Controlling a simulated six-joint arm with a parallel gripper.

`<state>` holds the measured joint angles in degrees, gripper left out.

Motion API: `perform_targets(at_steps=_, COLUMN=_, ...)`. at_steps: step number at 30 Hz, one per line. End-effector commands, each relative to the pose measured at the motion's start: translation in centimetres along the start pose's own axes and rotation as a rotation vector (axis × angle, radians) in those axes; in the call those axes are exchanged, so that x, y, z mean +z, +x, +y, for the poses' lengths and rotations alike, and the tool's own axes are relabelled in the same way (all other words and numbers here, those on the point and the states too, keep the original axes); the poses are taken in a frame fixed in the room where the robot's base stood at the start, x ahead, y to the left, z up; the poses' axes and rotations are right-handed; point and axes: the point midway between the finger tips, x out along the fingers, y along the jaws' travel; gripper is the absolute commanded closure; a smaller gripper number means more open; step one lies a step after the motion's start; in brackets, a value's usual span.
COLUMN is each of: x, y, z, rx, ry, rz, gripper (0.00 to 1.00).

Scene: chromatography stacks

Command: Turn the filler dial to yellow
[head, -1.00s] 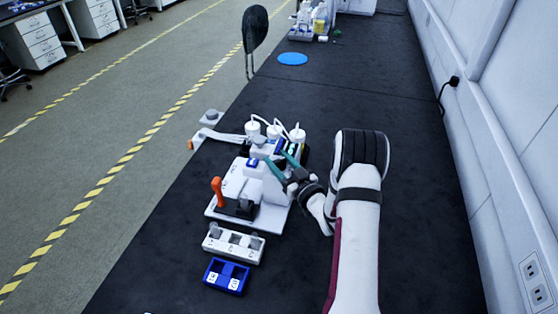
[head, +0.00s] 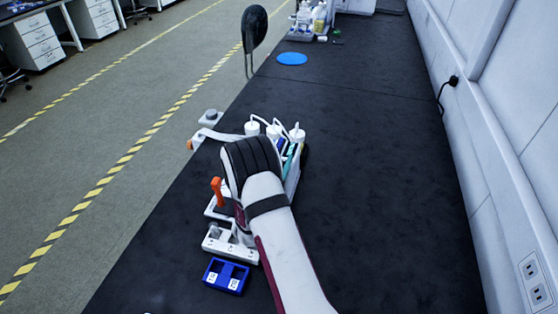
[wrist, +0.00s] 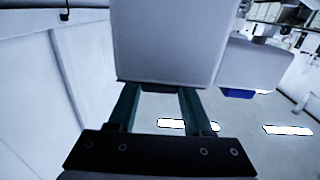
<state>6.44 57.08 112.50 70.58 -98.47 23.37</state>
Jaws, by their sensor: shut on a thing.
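The white filler (head: 292,188) stands on the black bench with several capped bottles (head: 252,129) at its back. My arm covers most of its front and middle in the head view. I cannot make out the dial or a yellow mark in either view. A teal finger of my gripper (head: 290,157) shows at the filler's right side. In the wrist view both fingers of my gripper (wrist: 157,103) reach up to a large pale grey block (wrist: 172,42). The gripper is shut on this part. Its fingertips are hidden, and I cannot tell whether it is the dial.
An orange-handled lever (head: 217,192) stands left of my arm. A white rack (head: 222,247) and a blue two-slot holder (head: 226,276) lie in front. A blue disc (head: 292,59) lies farther back. The bench (head: 390,210) is clear to the right, up to the white wall.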

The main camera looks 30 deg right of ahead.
Motion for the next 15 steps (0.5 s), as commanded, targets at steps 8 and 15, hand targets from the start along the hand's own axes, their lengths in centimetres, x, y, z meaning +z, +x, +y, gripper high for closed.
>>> perform_targets(at_steps=8, x=0.00, y=0.02, z=-0.21, rx=0.220, ry=0.003, rz=0.002, gripper=1.00)
perform_targets(at_steps=15, x=-0.04, y=0.07, z=-0.12, rx=0.359, ry=0.003, rz=0.002, gripper=1.00)
